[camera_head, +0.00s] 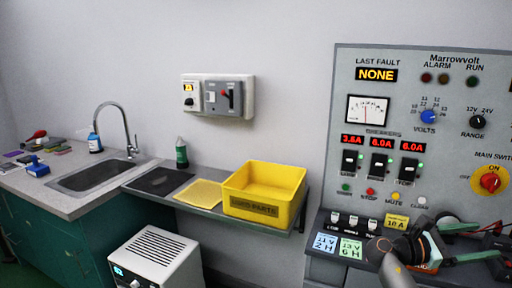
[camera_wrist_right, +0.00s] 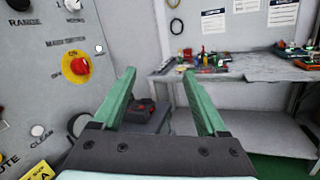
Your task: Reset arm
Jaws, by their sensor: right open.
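My right arm comes in at the bottom right of the head view. My right gripper (camera_head: 488,240) is in front of the lower right of the grey control panel (camera_head: 400,145), with its green fingers pointing right. In the right wrist view the two fingers (camera_wrist_right: 158,74) stand wide apart with nothing between them. The red main switch knob on its yellow plate (camera_head: 490,181) is above the gripper; it also shows in the wrist view (camera_wrist_right: 78,66), left of the fingers. My left gripper is not in view.
A yellow bin (camera_head: 264,191) stands on the shelf left of the panel. A sink (camera_head: 103,175) is further left, and a white vented box (camera_head: 157,262) is below.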

